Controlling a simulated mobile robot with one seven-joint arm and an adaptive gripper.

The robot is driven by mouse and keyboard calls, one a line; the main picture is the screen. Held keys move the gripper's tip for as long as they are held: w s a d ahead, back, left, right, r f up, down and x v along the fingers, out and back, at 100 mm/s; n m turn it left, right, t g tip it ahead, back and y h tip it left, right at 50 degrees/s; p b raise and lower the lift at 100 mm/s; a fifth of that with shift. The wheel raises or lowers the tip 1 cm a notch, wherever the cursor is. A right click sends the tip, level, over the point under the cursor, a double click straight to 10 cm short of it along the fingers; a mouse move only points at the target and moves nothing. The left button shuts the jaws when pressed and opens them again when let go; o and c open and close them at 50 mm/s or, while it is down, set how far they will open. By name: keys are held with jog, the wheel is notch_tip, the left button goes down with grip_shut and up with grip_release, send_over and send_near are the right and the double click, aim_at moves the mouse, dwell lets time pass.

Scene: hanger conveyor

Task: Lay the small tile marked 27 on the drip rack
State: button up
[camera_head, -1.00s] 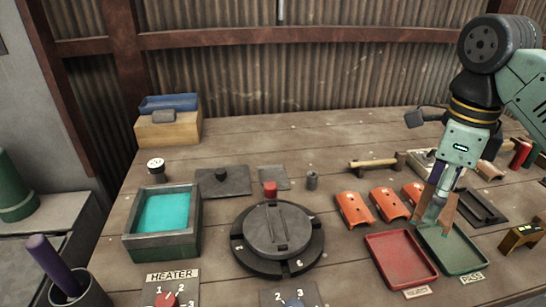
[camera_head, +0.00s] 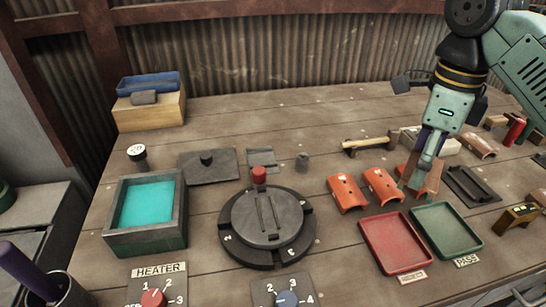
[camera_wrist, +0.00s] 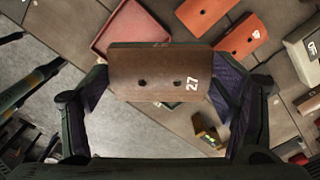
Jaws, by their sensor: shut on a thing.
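My gripper (camera_head: 421,183) is shut on a brown curved tile (camera_head: 431,176). In the wrist view the tile (camera_wrist: 150,72) spans between my two fingers, with two dark holes and a white 27 at its right end. In the head view my gripper and tile are behind the green tray, left of a dark slotted rack (camera_head: 475,187). This may be the drip rack, but no label shows on it. My fingers partly hide the tile in the head view.
Orange tiles (camera_head: 347,193) lie left of my gripper. A red tray (camera_head: 397,243) and a green PASS tray (camera_head: 446,230) lie in front. A brown tile (camera_head: 480,147) lies behind the dark rack. A wooden bar stand (camera_head: 368,145) is behind the orange tiles. A yellow-black block (camera_head: 518,217) stands at right.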

jog(key=w+a+f+n, duration=0.2)
jog(key=w+a+n, duration=0.3)
jog(key=w+a, duration=0.75)
jog(key=n+p, duration=0.2)
jog(key=n, duration=0.2)
send_near(259, 160)
jog(key=shift+f+b, duration=2.05)
jog(key=shift+f, duration=0.4)
jog(key=o, duration=1.2)
notch_tip(259, 160, up, 12)
